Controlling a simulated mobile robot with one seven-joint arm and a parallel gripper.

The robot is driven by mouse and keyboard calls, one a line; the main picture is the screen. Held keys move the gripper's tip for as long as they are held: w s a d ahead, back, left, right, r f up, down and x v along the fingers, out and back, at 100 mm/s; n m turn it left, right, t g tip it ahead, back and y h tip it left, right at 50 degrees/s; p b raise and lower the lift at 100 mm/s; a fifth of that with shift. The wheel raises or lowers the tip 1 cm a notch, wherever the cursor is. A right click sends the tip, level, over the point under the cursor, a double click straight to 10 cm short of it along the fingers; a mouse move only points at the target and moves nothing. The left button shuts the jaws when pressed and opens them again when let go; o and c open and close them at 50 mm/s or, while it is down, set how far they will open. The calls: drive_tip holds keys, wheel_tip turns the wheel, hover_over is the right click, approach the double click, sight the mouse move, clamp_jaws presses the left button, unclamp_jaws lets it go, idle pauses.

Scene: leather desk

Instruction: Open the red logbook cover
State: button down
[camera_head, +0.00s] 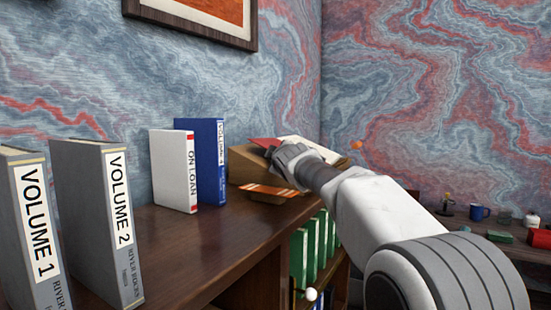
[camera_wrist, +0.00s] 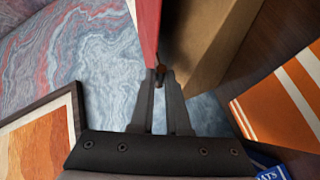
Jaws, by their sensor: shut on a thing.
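The red logbook cover (camera_head: 262,143) shows as a small red patch just above my gripper (camera_head: 275,154), on a slanted tan wooden stand (camera_head: 243,164). White pages (camera_head: 300,143) lie to its right, partly hidden by my arm. In the wrist view the red cover (camera_wrist: 149,28) runs down to the fingertips, with a white edge on its left. My gripper (camera_wrist: 160,77) is shut on a small edge of the logbook cover, seen as a dark reddish bit between the tips. How far the cover is raised is hard to tell.
An orange striped item (camera_head: 268,194) lies in front of the stand. Blue (camera_head: 212,160) and white ON LOAN (camera_head: 174,170) binders stand left of it. Grey volumes (camera_head: 97,222) stand nearer. The wall is close behind. Green binders (camera_head: 312,250) fill the shelf below.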

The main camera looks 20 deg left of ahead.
idle(0.6)
drive_tip(key=c, duration=1.1)
unclamp_jaws()
drive_tip(key=shift+f, duration=0.1)
drive_tip(key=shift+s, duration=0.1)
drive_tip(key=shift+b+v, duration=1.9)
drive_tip(key=shift+v, duration=6.65)
drive_tip(key=shift+d, duration=0.15)
